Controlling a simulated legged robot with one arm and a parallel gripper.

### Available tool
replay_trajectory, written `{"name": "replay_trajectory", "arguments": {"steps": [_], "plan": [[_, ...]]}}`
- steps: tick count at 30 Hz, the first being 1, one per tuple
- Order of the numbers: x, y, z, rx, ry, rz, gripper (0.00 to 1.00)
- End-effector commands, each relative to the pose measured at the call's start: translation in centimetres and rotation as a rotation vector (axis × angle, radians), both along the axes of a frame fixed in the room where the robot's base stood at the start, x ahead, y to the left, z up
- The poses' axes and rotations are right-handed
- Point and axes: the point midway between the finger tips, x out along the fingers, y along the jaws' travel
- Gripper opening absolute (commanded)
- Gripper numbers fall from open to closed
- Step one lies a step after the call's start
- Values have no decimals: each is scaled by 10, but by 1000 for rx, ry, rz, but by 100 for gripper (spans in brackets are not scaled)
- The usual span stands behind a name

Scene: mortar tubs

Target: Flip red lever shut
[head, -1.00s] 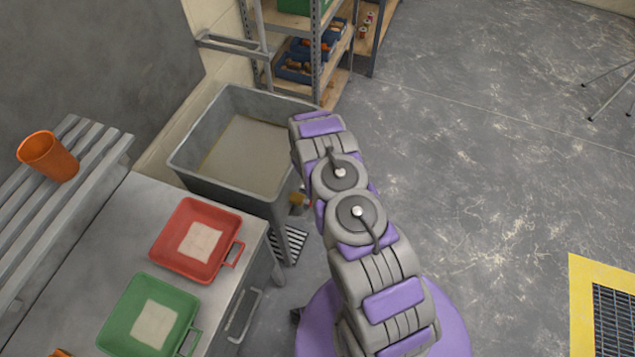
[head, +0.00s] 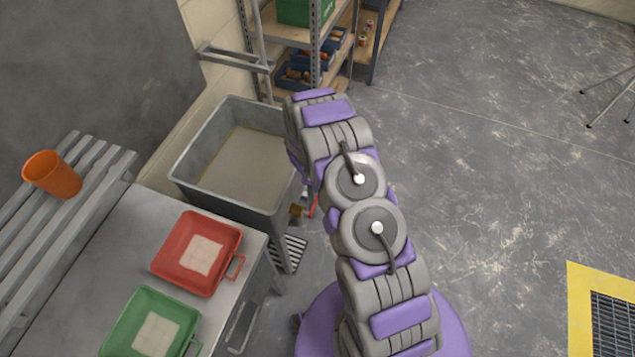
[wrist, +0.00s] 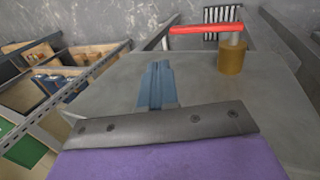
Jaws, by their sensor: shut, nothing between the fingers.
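The red lever (wrist: 205,28) sits on a brass valve (wrist: 232,57) at the side of the grey tub (wrist: 110,85) in the wrist view. Its handle runs left from the valve, roughly level in that picture. In the head view a small part of the red lever (head: 313,207) and the brass valve (head: 296,210) show beside my arm, below the tub's rim (head: 222,205). My gripper (wrist: 158,68) has its blue fingers together with nothing between them. It is apart from the lever, to its lower left in the wrist view. My arm hides the gripper in the head view.
A bench at left holds a red tray (head: 238,265) and a green tray (head: 190,345). Shelving (head: 315,50) with bins stands behind the tub. A floor drain (head: 290,250) lies below.

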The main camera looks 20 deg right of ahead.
Motion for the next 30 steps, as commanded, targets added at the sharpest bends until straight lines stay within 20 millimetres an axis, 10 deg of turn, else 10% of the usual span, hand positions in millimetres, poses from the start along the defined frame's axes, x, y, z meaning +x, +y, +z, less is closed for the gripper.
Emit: {"name": "replay_trajectory", "arguments": {"steps": [30], "plan": [[9,11,38,60,-29,-18,0]]}}
